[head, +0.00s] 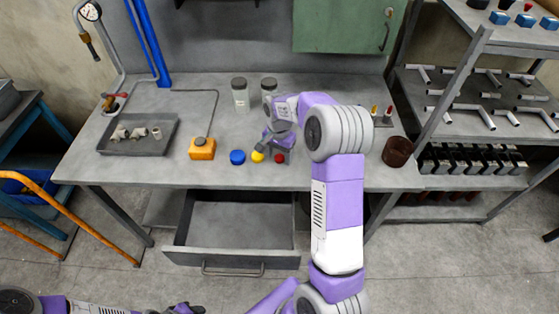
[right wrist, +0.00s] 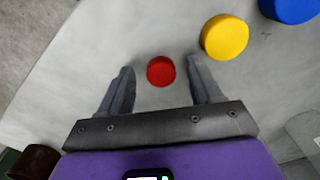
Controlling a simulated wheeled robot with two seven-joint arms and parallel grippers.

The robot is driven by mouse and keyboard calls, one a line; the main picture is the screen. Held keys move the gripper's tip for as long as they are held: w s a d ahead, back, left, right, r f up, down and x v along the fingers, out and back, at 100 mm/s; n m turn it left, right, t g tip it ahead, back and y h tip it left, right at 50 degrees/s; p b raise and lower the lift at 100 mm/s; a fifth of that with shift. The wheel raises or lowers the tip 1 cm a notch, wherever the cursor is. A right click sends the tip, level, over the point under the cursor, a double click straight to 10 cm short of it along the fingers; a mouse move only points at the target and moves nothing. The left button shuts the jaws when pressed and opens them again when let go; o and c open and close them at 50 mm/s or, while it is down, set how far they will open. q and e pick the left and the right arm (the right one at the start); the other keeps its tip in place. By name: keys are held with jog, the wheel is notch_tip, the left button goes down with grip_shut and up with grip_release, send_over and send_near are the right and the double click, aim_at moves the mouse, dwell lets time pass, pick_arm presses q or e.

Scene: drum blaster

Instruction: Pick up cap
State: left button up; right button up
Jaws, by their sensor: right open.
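Three round caps lie in a row near the front edge of the grey table: a blue cap (head: 237,157), a yellow cap (head: 257,157) and a red cap (head: 280,158). In the right wrist view, the red cap (right wrist: 161,71) shows between the two finger lines of my right gripper (right wrist: 160,66), with a gap on both sides. The yellow cap (right wrist: 225,37) and blue cap (right wrist: 290,8) lie up and right of it. My right gripper is open and empty. My left gripper (head: 185,308) is partly visible at the bottom edge; its jaws are unclear.
An orange box (head: 202,149) and a grey tray (head: 140,135) with small parts are on the left of the table (head: 220,179). Two lidded jars (head: 240,95) stand behind the caps. A brown cup (head: 397,151) stands right. A drawer (head: 235,258) hangs open below.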

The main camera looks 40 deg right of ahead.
jog(key=shift+f, duration=0.15)
jog(key=shift+c, duration=0.3)
jog(key=c, duration=1)
